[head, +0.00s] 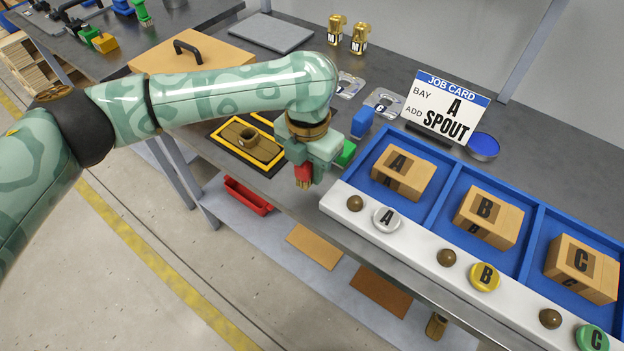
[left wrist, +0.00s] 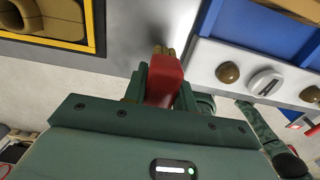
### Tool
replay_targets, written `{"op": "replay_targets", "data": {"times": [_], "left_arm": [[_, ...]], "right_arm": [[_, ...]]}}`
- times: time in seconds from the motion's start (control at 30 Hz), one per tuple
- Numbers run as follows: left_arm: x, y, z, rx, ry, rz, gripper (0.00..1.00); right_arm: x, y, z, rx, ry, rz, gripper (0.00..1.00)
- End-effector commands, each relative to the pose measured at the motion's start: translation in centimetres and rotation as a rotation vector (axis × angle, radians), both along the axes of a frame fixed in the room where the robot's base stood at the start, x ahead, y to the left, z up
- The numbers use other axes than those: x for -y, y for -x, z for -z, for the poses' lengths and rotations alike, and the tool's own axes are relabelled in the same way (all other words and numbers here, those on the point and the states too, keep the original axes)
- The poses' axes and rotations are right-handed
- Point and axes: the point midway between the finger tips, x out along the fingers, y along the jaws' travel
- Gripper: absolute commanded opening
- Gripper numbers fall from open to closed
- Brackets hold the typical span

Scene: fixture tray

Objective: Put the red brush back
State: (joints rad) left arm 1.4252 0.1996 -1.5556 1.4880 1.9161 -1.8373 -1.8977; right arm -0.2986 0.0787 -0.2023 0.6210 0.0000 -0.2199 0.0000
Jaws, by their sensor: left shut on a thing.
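My left gripper (head: 304,172) is shut on the red brush (head: 303,173), with its tan bristles pointing down, just off the near edge of the bench top as seen in the head view. In the left wrist view the red brush (left wrist: 165,78) sits between the fingers of the left gripper (left wrist: 160,88), bristles away from the palm. A green block (head: 346,153) and a blue block (head: 361,122) stand just behind the gripper; the green one is partly hidden. My right gripper is in neither view.
A yellow-edged black mat (head: 222,134) with a brown fitting (head: 250,141) lies left of the gripper. A blue tray (head: 437,210) with boxes A, B and C and a white button strip (head: 415,247) is at the right. A job card (head: 445,105) stands behind. A red bin (head: 247,196) sits below.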

Motion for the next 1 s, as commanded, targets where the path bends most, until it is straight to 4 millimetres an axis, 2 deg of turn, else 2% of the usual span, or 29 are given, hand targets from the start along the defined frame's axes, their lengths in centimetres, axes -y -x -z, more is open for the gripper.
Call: {"op": "replay_targets", "data": {"times": [0.17, 0.37, 0.73, 0.77, 0.83, 1.0], "left_arm": [[0.6, -0.7, 1.2, -0.001, 0.001, 0.0, 0.02], [0.6, -0.8, 4.3, -0.003, 0.0, 0.0, 0.02], [0.6, -0.8, 4.4, 0.002, 0.0, 0.0, 0.02], [0.6, -0.9, 4.5, 0.002, 0.0, 0.0, 0.3], [0.6, -0.9, 4.4, 0.002, 0.0, 0.0, 0.49], [0.6, -0.8, 4.4, 0.002, 0.0, 0.0, 0.49]], "right_arm": [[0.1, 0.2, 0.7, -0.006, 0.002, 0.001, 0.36], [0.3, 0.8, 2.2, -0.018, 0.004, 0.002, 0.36], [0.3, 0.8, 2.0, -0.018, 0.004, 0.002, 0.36], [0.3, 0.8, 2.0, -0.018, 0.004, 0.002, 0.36], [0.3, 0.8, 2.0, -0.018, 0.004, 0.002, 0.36], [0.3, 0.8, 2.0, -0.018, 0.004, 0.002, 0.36]]}}
